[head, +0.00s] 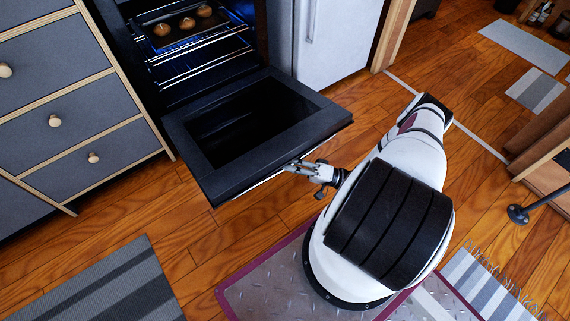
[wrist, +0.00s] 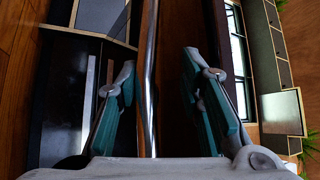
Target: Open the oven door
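The oven door (head: 195,150) is folded down, open and nearly level, with its dark window facing up. The oven (head: 140,75) stands open behind it, with a tray of several round brown baked items (head: 183,22) on an upper rack. The thin metal handle (wrist: 149,80) runs along the door's outer edge. My gripper (head: 290,167) is at that edge, near its middle, in the head view. In the wrist view my gripper (wrist: 159,75) has its teal-padded fingers spread, with the handle between them and gaps showing on both sides.
Grey drawers (head: 75,110) stand left of the oven, and a white fridge-like door (head: 337,35) stands to its right. A striped grey rug (head: 110,285) lies at the lower left. Wooden floor (head: 190,225) is bare in front of the door.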

